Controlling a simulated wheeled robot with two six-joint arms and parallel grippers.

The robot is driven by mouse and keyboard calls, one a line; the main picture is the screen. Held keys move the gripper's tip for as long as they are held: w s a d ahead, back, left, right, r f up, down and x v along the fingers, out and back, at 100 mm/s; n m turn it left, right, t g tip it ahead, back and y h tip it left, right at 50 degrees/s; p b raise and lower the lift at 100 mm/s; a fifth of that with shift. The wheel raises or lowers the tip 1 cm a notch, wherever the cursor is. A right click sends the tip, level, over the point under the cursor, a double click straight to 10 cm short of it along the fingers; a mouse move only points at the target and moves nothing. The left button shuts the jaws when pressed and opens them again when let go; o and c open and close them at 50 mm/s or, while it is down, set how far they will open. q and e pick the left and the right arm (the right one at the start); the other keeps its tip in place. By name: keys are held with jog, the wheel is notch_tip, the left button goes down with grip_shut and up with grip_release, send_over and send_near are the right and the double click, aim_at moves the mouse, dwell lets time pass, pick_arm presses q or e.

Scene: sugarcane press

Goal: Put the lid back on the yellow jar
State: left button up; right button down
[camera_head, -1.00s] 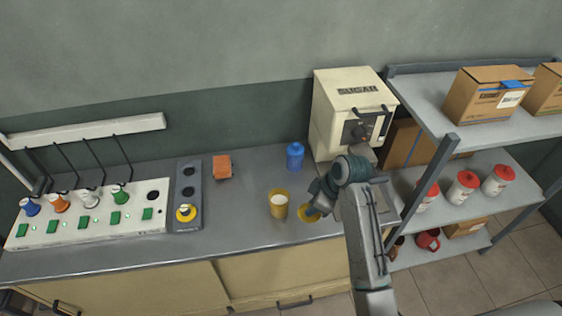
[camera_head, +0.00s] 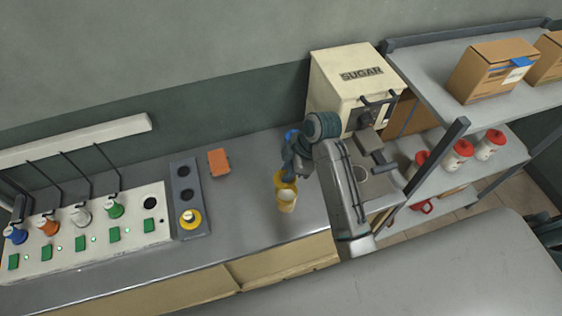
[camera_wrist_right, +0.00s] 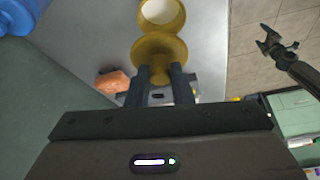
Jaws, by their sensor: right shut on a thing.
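The yellow jar (camera_head: 287,203) stands upright on the grey counter with its top open and pale contents showing. It also shows at the top of the right wrist view (camera_wrist_right: 162,14). My right gripper (camera_head: 288,174) is shut on the yellow lid (camera_wrist_right: 160,48), a round disc with a knob. In the head view, the lid is just behind the jar, toward the wall, and partly hidden by the gripper. In the wrist view, the lid slightly overlaps the jar's near side; I cannot tell whether they touch. My left gripper (camera_wrist_right: 262,38) shows over the floor, its fingers apart.
A blue container (camera_head: 291,134) stands behind my right gripper, partly hidden. An orange block (camera_head: 218,162) lies to the left on the counter. The sugar dispenser (camera_head: 345,85) is at the back right, with shelving beyond. The counter between block and jar is clear.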

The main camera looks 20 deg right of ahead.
aim_at(290, 184)
jog(key=shift+s+d+f, duration=0.25)
jog(key=shift+s+f, duration=0.3)
jog(key=shift+f, duration=0.75)
jog(key=shift+w+a+f+b, duration=0.1)
jog(key=shift+w+f+b, duration=0.1)
jog(key=shift+f, duration=0.55)
jog(key=shift+w+f+b, duration=0.1)
jog(key=shift+f+b, duration=0.1)
jog(key=shift+f, duration=0.6)
pick_arm(q)
jog(key=shift+s+d+f, duration=0.25)
jog(key=shift+s, duration=0.3)
jog(key=shift+s+d+f, duration=0.2)
jog(key=shift+s, duration=0.3)
pick_arm(e)
jog(key=shift+s, duration=0.1)
pick_arm(q)
jog(key=shift+r+p, duration=0.4)
jog(key=shift+r, duration=0.05)
jog(key=shift+w, duration=0.1)
pick_arm(e)
jog(key=shift+f, duration=0.2)
jog(key=c, duration=1.2)
grip_release()
